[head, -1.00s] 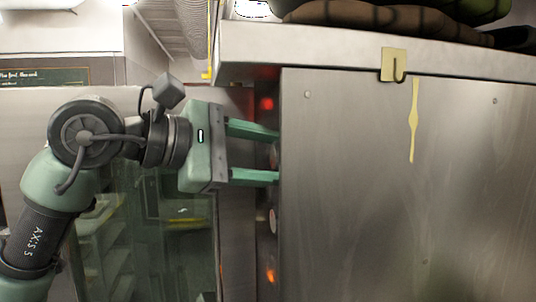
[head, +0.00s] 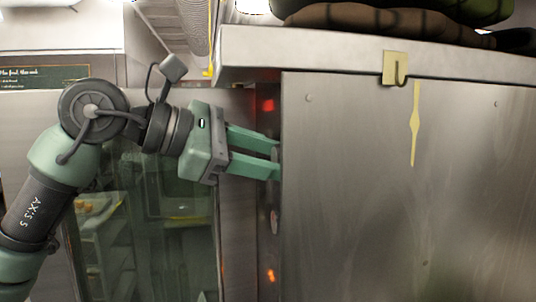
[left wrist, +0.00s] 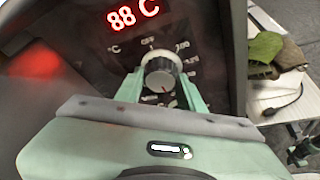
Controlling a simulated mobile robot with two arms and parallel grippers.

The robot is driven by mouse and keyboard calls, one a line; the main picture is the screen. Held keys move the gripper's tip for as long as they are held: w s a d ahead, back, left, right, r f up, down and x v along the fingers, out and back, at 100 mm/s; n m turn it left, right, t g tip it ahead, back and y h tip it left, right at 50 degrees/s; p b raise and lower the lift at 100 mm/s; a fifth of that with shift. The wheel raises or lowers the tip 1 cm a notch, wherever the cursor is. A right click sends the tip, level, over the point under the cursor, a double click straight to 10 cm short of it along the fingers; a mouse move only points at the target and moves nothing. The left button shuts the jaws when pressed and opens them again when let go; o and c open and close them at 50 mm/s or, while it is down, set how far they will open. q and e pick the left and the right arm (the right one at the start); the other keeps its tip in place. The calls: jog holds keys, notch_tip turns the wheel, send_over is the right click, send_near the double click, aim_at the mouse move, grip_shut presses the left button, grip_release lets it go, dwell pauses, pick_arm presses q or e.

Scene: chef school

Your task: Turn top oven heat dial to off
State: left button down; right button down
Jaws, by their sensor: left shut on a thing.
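My left gripper (head: 277,159) has green fingers that reach into the panel recess and are shut on the dial, one finger on each side. In the head view the fingers and the oven's side mostly hide the dial. My right gripper is in neither view.
A red display (left wrist: 133,14) reading about 88 C sits above the dial. In the head view, a lower dial (head: 274,222) and an orange light (head: 270,275) are below my fingers. The steel side panel (head: 400,200) stands close on the right, beneath a worktop edge (head: 330,62).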

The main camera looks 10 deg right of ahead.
pick_arm(q)
jog(key=shift+r+n+g+p, duration=0.1)
jog(key=shift+n+g+p, duration=0.35)
jog(key=shift+n, duration=0.45)
jog(key=c, duration=0.9)
grip_release()
jog(key=shift+d, duration=0.1)
jog(key=b+v, duration=0.3)
jog(key=v, duration=0.4)
jog(key=shift+a+r, duration=0.2)
jog(key=shift+a, duration=0.15)
